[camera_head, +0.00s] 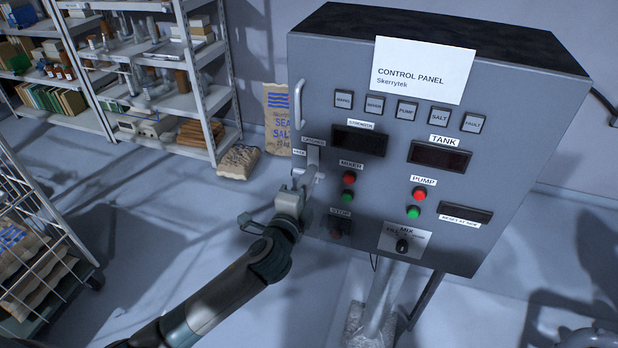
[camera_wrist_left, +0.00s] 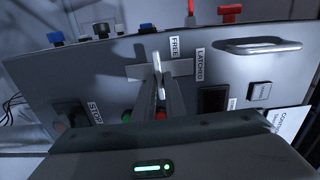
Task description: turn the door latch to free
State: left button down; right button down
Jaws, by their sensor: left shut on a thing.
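The door latch (camera_head: 313,158) is a small pale plate with a lever on the left part of the control panel's front. In the left wrist view the latch lever (camera_wrist_left: 157,62) is a pale bar with its tip near the FREE label (camera_wrist_left: 174,46). The LATCHED label (camera_wrist_left: 199,65) is farther right. My left gripper (camera_head: 299,183) is at the latch, and in the wrist view its fingers (camera_wrist_left: 161,90) are shut on the lever, hiding its lower part. My right gripper is in neither view.
The grey control panel box (camera_head: 370,190) carries several buttons, dark displays and a door handle (camera_head: 298,103) above the latch. The STOP button (camera_head: 338,228) is below. Shelves (camera_head: 185,103) and salt sacks (camera_head: 278,120) stand behind; a wire rack (camera_head: 35,240) stands left. Floor between is clear.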

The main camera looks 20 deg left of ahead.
pick_arm(q)
jog(key=shift+m, duration=0.3)
jog(key=c, duration=1.8)
grip_release()
jog(key=shift+s, duration=0.15)
jog(key=shift+s+a+b, duration=0.15)
jog(key=shift+s+b, duration=0.95)
jog(key=shift+s, duration=3.2)
jog(key=shift+s+a+b, duration=0.1)
jog(key=shift+s+b, duration=0.95)
jog(key=shift+s, duration=3.2)
